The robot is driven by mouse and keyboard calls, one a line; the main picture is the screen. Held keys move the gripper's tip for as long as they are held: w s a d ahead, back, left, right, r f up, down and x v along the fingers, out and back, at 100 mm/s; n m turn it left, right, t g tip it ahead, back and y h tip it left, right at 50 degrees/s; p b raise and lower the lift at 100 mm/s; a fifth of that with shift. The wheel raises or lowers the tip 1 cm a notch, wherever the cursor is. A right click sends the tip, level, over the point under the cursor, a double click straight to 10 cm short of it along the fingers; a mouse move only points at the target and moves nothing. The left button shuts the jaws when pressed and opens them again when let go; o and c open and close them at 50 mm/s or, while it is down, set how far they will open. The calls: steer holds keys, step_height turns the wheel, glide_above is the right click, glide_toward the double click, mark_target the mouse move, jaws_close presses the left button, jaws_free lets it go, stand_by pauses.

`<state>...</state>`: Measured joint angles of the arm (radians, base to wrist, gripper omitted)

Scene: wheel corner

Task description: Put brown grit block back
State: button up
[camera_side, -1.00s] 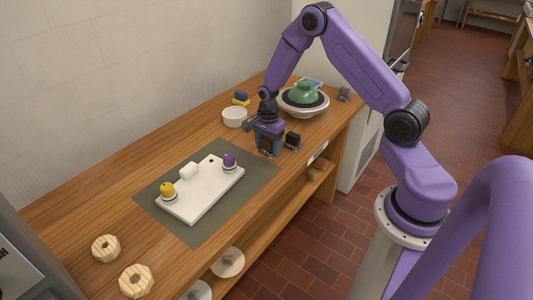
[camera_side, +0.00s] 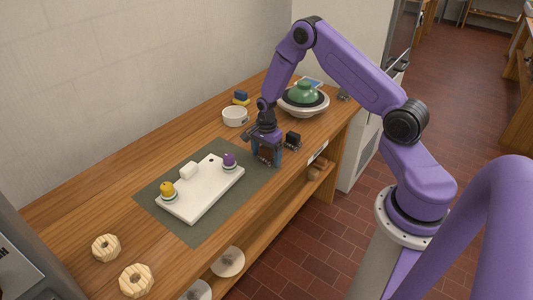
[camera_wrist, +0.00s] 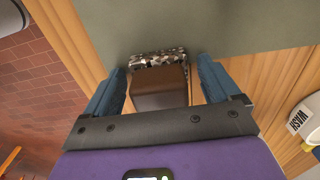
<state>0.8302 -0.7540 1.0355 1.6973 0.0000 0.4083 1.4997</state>
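The brown grit block (camera_wrist: 160,88) has a smooth brown body and a speckled grey-white strip at its far end. In the wrist view it lies between the two blue fingers of my gripper (camera_wrist: 161,66), with a narrow gap on each side. My gripper (camera_side: 266,160) is open around the block, low over the bench just beyond the mat's right corner. In the side view the block (camera_side: 266,153) shows as a brown patch between the fingers; the rest is hidden.
A black block (camera_side: 293,139) stands close to the right. A white bowl (camera_side: 235,117), blue-and-yellow blocks (camera_side: 241,99) and a wheel with a green dome (camera_side: 303,95) are behind. A white board (camera_side: 203,193) with yellow and purple knobs lies on the grey mat (camera_side: 196,234).

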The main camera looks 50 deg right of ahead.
stand_by(0.4)
step_height(320, 180, up, 17)
steer(key=s+a+r+n, duration=0.4)
steer(key=s+a+n, duration=0.3)
steer(key=a+n, duration=0.1)
steer(key=s+a+r+n, duration=0.3)
steer(key=s+a+n, duration=0.35)
steer(key=a, duration=0.25)
steer(key=s+a+r+n, duration=0.1)
steer(key=s+r+n, duration=0.1)
steer(key=s+n, duration=1.4)
steer(key=s, duration=0.2)
steer(key=shift+s, duration=0.35)
